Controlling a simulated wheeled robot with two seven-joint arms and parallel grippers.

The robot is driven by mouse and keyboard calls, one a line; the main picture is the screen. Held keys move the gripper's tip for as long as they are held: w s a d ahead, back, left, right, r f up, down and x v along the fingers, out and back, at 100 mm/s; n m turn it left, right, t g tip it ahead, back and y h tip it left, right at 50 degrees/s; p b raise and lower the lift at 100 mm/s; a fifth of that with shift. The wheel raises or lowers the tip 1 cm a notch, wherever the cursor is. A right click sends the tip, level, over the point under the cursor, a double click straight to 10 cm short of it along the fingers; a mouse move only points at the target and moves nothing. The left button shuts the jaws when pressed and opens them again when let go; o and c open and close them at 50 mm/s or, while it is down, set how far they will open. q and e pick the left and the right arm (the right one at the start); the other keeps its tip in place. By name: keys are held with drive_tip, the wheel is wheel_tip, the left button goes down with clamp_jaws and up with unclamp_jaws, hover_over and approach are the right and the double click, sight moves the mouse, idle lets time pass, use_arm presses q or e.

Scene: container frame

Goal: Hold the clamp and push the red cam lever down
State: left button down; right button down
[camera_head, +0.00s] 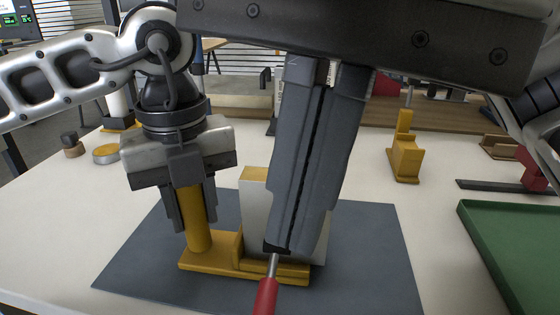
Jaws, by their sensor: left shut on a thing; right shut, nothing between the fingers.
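The yellow clamp (215,257) stands on a dark grey mat (380,265). My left gripper (187,218) is shut around the clamp's upright yellow post (197,222). The red cam lever (265,297) sticks out toward the camera at the clamp's front right, with a thin metal shaft behind its red handle. My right gripper (290,247) is shut and empty, its tips pointing down just behind and above the lever's shaft. I cannot tell whether the tips touch the shaft. A light block (255,210) with a yellow top stands behind the clamp, partly hidden by my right gripper.
A green tray (515,245) lies at the right edge. A second yellow fixture (404,155) stands at the back right, and a dark bar with a red part (530,170) lies beyond the tray. A round yellow-rimmed piece (106,154) is at the back left. The table's left front is clear.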

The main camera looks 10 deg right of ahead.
idle(0.3)
use_arm(q)
drive_tip(key=c, duration=1)
unclamp_jaws()
drive_tip(key=shift+r, duration=0.1)
